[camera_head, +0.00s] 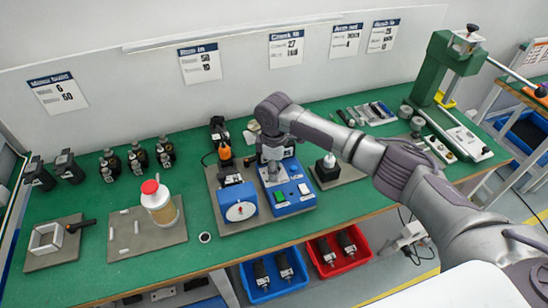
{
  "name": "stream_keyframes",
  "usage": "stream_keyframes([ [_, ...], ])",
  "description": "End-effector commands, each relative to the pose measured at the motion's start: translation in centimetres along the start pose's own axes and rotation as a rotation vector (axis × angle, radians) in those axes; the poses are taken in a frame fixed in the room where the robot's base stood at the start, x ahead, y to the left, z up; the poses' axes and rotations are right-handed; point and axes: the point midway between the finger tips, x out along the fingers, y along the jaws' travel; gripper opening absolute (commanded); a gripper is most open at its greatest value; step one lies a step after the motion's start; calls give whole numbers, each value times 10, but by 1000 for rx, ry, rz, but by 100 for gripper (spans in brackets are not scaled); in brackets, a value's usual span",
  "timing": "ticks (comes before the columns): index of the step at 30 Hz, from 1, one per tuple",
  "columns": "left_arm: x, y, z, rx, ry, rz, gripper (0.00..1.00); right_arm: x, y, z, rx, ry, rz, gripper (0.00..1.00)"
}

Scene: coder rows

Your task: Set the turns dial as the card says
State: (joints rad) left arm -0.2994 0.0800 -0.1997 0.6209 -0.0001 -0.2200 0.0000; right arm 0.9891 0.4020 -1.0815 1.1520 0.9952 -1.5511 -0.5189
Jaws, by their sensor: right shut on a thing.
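My right gripper (272,168) points down at the blue box (292,205) with a green button and is shut on a small part at its top. The gripper hides that part, so I cannot tell its setting. Beside it on the left, a second blue box (224,206) carries a round white dial (240,211) with a small red mark. Several cards with blue headings hang on the wall, among them a card (199,63) behind the boxes, a card (286,48) to its right and a card (57,93) at far left. Their small print is hard to read. My left gripper is not in view.
A white bottle with a red cap (158,203) stands on a grey mat at left. An orange-topped tool (225,152) stands behind the boxes. A green press (445,70) stands at right. Blue (258,297) and red (325,272) bins sit below the bench edge.

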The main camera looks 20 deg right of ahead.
Motion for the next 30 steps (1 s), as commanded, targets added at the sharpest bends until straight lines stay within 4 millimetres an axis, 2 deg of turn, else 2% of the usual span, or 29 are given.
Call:
stream_keyframes([
  [1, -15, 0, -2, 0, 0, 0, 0, -7, -2, -1, 46, 0, -6, 2],
  [12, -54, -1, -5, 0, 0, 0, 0, -4, -1, 0, 364, -1, -4, 2],
  [21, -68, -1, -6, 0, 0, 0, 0, -2, -1, 0, 524, -1, -2, 2],
  [30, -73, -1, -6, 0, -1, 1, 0, -1, 0, -1, 582, 1, -1, 2],
])
